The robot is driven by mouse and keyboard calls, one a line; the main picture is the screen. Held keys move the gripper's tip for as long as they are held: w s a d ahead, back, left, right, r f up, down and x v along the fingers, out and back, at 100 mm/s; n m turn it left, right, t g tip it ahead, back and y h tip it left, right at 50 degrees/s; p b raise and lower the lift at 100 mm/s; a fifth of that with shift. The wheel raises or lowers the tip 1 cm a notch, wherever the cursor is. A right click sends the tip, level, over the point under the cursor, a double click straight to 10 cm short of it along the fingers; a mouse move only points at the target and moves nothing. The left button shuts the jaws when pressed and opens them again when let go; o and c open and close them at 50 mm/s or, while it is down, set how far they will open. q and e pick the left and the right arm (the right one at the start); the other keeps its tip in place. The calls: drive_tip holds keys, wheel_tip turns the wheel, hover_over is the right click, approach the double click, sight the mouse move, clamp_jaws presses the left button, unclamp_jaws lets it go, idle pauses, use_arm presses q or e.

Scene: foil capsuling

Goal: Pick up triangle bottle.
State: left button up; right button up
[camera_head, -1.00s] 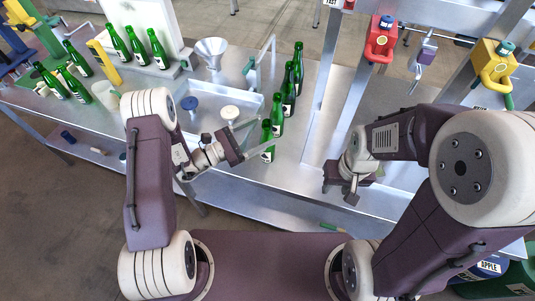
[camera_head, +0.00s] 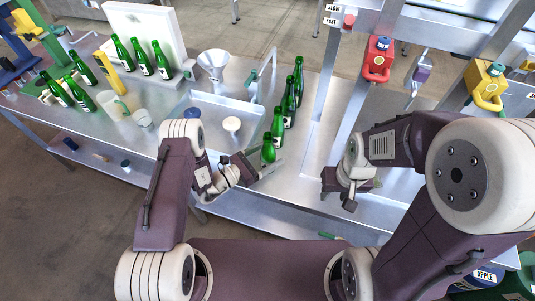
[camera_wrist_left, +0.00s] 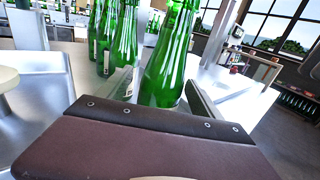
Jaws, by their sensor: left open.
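Several green bottles stand in a row on the metal table. The nearest green bottle (camera_head: 268,151) is upright at the front end of the row, and no triangle mark is readable on it. My left gripper (camera_head: 267,166) is open, low beside this bottle. In the left wrist view the bottle (camera_wrist_left: 167,68) stands between the two spread fingers, with a visible space to the right finger.
More green bottles (camera_head: 278,125) stand close behind the nearest one. Metal posts stand to the right. The table between the row and my right gripper is clear.

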use_arm(q)
drive_tip(key=shift+x, duration=1.25)
drive_tip(key=shift+s, duration=0.1)
drive_tip(key=c, duration=1.3)
clamp_jaws()
drive_tip(key=shift+r, duration=0.15)
